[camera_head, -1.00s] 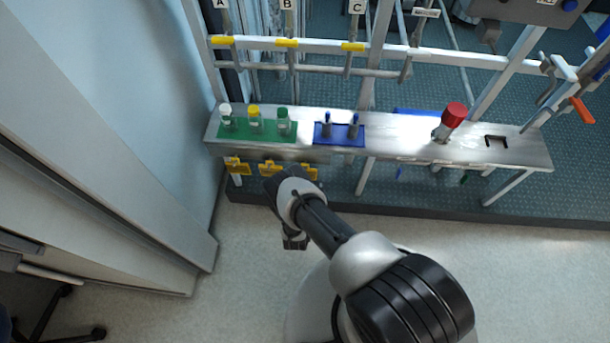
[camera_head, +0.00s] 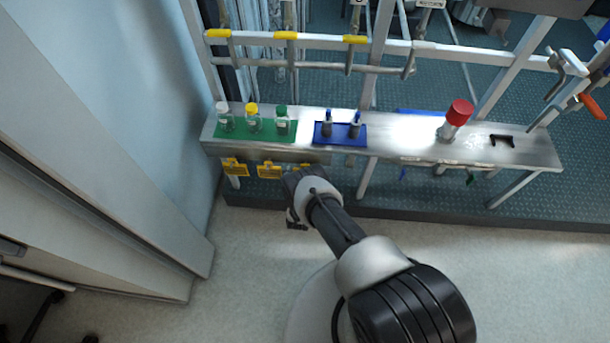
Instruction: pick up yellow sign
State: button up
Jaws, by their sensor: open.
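Two yellow signs show on the front edge below the metal shelf, one at the left (camera_head: 235,167) and one to its right (camera_head: 269,170). A bit of yellow farther right, at the shelf's front, is mostly covered by my arm. My gripper (camera_head: 293,218) is open and looks empty, in front of and below the shelf, to the right of the second sign. The black wrist overlaps the shelf front in this view. I cannot tell how far the fingers are from the signs, and no contact shows.
The metal shelf (camera_head: 397,138) bears a green mat (camera_head: 240,134) with capped bottles and a blue tray (camera_head: 340,140). A pale cabinet wall is at left; floor in front is clear.

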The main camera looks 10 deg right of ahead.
jog(key=shift+c, duration=0.4)
jog(key=c, duration=0.9)
jog(key=shift+r+p, duration=0.45)
jog(key=s+a, duration=0.2)
jog(key=s, duration=0.6)
jog(key=s+a+p, duration=0.1)
jog(key=s+a, duration=0.2)
jog(key=s, duration=0.6)
jog(key=shift+a+f, duration=0.15)
jog(key=shift+a, duration=0.15)
